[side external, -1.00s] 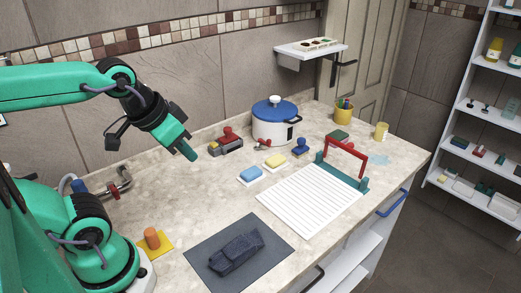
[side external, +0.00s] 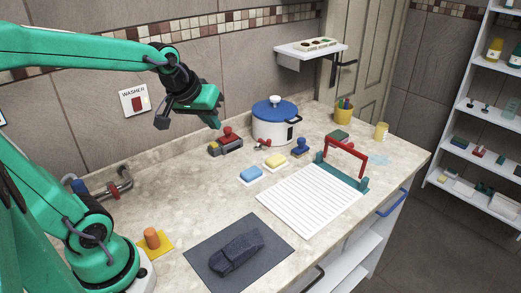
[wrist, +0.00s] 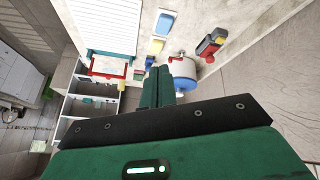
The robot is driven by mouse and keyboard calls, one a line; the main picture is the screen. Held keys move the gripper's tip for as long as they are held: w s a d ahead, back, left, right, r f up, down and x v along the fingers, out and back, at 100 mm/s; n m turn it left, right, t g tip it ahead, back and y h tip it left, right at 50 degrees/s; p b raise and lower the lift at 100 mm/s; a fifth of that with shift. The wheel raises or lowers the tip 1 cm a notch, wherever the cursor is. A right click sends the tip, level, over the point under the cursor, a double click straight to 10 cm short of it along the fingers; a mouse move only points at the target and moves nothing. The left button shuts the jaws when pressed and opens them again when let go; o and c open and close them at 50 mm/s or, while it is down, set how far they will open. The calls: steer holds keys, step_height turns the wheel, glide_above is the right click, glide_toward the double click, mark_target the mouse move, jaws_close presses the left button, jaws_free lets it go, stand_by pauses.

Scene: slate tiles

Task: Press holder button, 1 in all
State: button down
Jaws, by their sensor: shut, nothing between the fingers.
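No part in view is marked as a holder button. A wall switch labelled WASHER (side external: 135,100) has a red rocker on a white plate. A white wall shelf (side external: 309,47) holds a small tray with round spots. A grey block with a red knob (side external: 226,141) stands on the counter near the wall; it also shows in the wrist view (wrist: 211,46). My gripper (side external: 214,122) is shut and empty, in the air above and slightly left of that block, touching nothing. Its closed fingers show in the wrist view (wrist: 158,74).
A blue-lidded white pot (side external: 274,124), a blue sponge (side external: 250,174), a yellow sponge (side external: 275,162) and a blue-knobbed piece (side external: 300,148) stand nearby. A dark mat (side external: 268,252) lies in front. The left counter middle is bare.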

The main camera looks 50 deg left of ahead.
steer(key=w+a+f+n+y, duration=0.1)
steer(key=w+a+f+n, duration=0.15)
steer(key=w+a, duration=0.2)
steer(key=w+a+f+n, duration=0.1)
steer(key=w+a+n, duration=0.25)
steer(key=a, duration=0.25)
steer(key=n+y, duration=0.2)
steer(key=n, duration=0.3)
glide_above(213, 145)
step_height(213, 145, down, 7)
steer(key=shift+f, duration=0.2)
steer(key=shift+f, duration=4.25)
steer(key=shift+a+f, duration=0.1)
steer(key=shift+f, duration=0.85)
steer(key=shift+r, duration=0.95)
